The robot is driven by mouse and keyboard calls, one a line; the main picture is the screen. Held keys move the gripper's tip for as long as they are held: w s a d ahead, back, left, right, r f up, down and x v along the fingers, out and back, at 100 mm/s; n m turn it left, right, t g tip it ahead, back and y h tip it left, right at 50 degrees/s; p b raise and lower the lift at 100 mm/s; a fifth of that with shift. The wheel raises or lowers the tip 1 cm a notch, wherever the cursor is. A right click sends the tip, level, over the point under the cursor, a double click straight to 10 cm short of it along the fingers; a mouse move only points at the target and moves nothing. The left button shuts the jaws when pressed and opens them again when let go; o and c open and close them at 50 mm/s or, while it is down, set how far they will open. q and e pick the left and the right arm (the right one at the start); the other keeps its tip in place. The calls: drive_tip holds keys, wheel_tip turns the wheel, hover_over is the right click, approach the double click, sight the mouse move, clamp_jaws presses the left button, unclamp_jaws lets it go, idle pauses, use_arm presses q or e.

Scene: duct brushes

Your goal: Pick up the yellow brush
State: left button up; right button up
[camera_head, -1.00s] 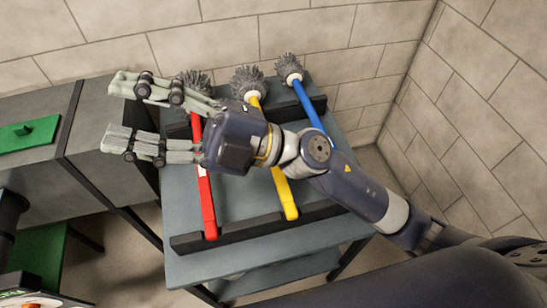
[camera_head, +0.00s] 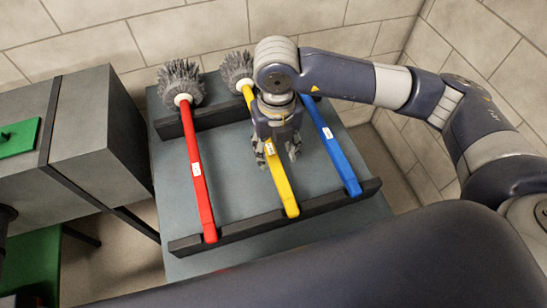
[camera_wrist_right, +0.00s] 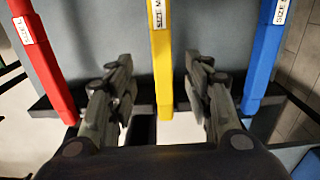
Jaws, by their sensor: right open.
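The yellow brush (camera_head: 281,182) lies across two dark rails on the table, its grey bristle head (camera_head: 236,69) at the wall side. My right gripper (camera_head: 277,160) points down over the middle of its handle, with a finger on either side. In the right wrist view the yellow handle (camera_wrist_right: 161,60) runs between the two open fingers of my right gripper (camera_wrist_right: 160,95), apart from both. The gripper and arm hide part of the handle in the head view. My left gripper is not in view.
A red brush (camera_head: 197,170) lies to the left and a blue brush (camera_head: 333,150) to the right on the same rails; the blue brush's head is hidden behind my arm. The front rail (camera_head: 240,231) crosses the grey table. A grey cabinet (camera_head: 105,140) stands at left, and a brick wall is behind.

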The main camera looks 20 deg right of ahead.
sight(278, 168)
wheel_tip(278, 168, down, 3)
drive_tip(key=shift+s, duration=0.1)
drive_tip(key=f+p, duration=0.1)
drive_tip(key=f, duration=0.1)
drive_tip(key=f+p, duration=0.1)
drive_tip(key=f, duration=0.1)
drive_tip(key=shift+s+d, duration=0.1)
drive_tip(key=shift+d, duration=0.1)
drive_tip(key=shift+f, duration=0.65)
clamp_jaws()
